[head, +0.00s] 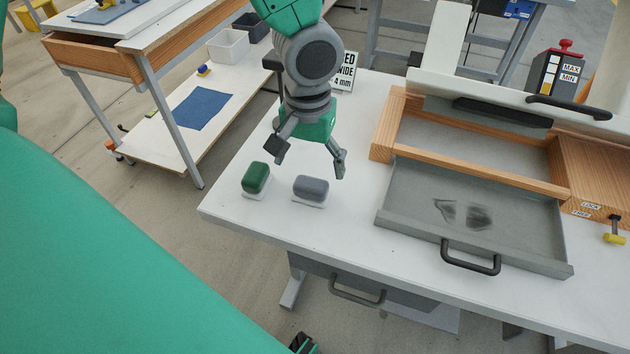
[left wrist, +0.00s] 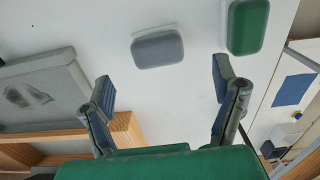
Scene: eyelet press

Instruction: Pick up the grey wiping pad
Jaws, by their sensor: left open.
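The grey wiping pad (head: 311,188) lies on the white table near its front left edge. It also shows in the left wrist view (left wrist: 157,49), top centre, beyond the fingertips. A green pad (head: 256,178) lies just left of it in the head view, and at the top right of the left wrist view (left wrist: 248,27). My left gripper (head: 309,166) is open and empty, pointing down above and behind the grey pad, apart from it. Its two spread fingers also show in the left wrist view (left wrist: 163,84).
Right of the pads, a shallow grey tray (head: 400,210) with dark smudges and a black handle (head: 470,257) sits before a wooden-framed press (head: 480,168). A sign (head: 345,72) stands behind my gripper. The table around the pads is clear.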

